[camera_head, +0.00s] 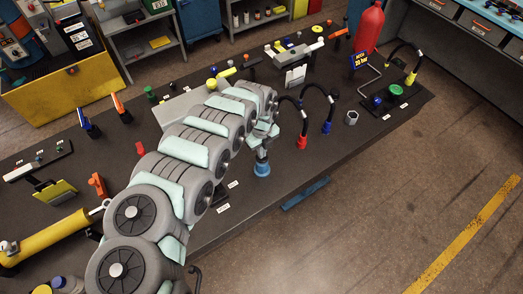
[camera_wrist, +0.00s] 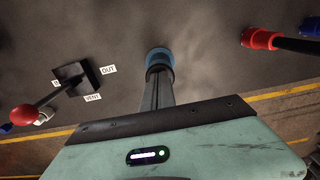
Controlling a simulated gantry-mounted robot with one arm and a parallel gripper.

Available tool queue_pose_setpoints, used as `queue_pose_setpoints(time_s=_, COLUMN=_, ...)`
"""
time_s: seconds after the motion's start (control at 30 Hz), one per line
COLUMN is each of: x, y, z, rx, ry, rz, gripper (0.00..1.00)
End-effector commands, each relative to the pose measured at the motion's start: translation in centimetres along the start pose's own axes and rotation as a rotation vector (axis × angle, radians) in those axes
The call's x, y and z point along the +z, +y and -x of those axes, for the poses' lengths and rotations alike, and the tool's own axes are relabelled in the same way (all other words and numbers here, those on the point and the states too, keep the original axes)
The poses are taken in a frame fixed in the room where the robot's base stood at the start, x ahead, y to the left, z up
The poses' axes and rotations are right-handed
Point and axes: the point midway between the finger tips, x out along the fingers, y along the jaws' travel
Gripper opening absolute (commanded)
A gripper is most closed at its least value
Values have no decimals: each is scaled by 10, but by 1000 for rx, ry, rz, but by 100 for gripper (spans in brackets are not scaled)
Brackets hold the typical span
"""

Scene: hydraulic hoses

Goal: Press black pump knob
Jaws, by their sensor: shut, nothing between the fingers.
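My gripper (camera_head: 262,153) points down over the near edge area of the dark table. In the wrist view, the fingers (camera_wrist: 158,78) are together, with their tips over or against a round blue piece (camera_wrist: 159,55). This blue piece (camera_head: 262,169) also shows below my gripper in the head view. I cannot tell whether the tips touch it. I cannot single out a black pump knob with certainty. A dark plate (camera_head: 388,108) with a green knob (camera_head: 395,90) and small dark and blue parts lies on the right of the table.
Black hoses with a red end (camera_head: 302,142) and a blue end (camera_head: 327,127) stand right of my gripper. A black block (camera_wrist: 84,74) with a red-ball lever (camera_wrist: 25,114) lies left in the wrist view. A red cylinder (camera_head: 368,28) stands at the back.

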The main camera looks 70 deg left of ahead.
Motion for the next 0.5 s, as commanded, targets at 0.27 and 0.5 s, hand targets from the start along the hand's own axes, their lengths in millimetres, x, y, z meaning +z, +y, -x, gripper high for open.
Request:
queue_pose_setpoints(time_s=0.27, x=-3, y=-4, z=48, rx=3, ry=-1, rz=-9, gripper=0)
queue_pose_setpoints(time_s=0.5, x=-2, y=-3, z=81, rx=3, ry=-3, rz=-7, gripper=0)
